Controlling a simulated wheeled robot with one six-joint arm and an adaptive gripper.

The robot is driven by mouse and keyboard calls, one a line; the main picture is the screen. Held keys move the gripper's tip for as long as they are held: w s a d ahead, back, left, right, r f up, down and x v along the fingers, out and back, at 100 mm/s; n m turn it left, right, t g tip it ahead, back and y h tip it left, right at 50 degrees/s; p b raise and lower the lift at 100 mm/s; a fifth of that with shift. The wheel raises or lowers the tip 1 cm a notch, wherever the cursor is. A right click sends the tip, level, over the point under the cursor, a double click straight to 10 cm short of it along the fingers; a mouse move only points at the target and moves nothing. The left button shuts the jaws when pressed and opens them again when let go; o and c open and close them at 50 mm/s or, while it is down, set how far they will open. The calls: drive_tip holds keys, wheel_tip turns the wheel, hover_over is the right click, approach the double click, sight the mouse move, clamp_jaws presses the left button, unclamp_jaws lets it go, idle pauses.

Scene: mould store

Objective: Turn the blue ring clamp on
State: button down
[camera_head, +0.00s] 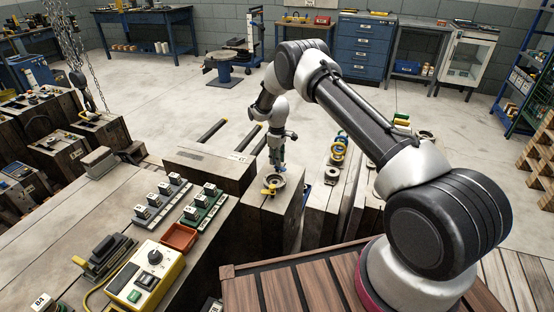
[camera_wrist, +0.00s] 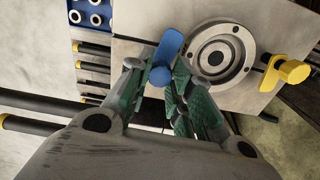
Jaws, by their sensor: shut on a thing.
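In the wrist view the blue ring clamp (camera_wrist: 168,46) has a flat blue tab and a rounded knob. It lies beside the round steel ring (camera_wrist: 222,55) on the mould's pale top plate (camera_wrist: 140,48). My gripper (camera_wrist: 160,74) has its green-padded fingers shut on the knob end, one finger on each side. In the head view my gripper (camera_head: 277,162) points down at the back of the ring (camera_head: 279,182) on the mould block (camera_head: 286,215). The blue clamp is too small there to make out clearly.
A yellow clamp (camera_wrist: 286,71) sits across the ring, and also shows in the head view (camera_head: 268,190). A mould with yellow and blue parts (camera_head: 338,150) stands to the right. A yellow control box (camera_head: 145,283) is at front left. Open floor lies behind.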

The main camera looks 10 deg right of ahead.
drive_tip(key=m, duration=0.5)
drive_tip(key=shift+m, duration=0.3)
drive_tip(key=m, duration=0.5)
drive_tip(key=shift+m, duration=0.4)
drive_tip(key=c, duration=1.2)
unclamp_jaws()
drive_tip(key=shift+c, duration=0.2)
drive_tip(key=shift+r, duration=0.15)
wheel_tip(320, 180, up, 12)
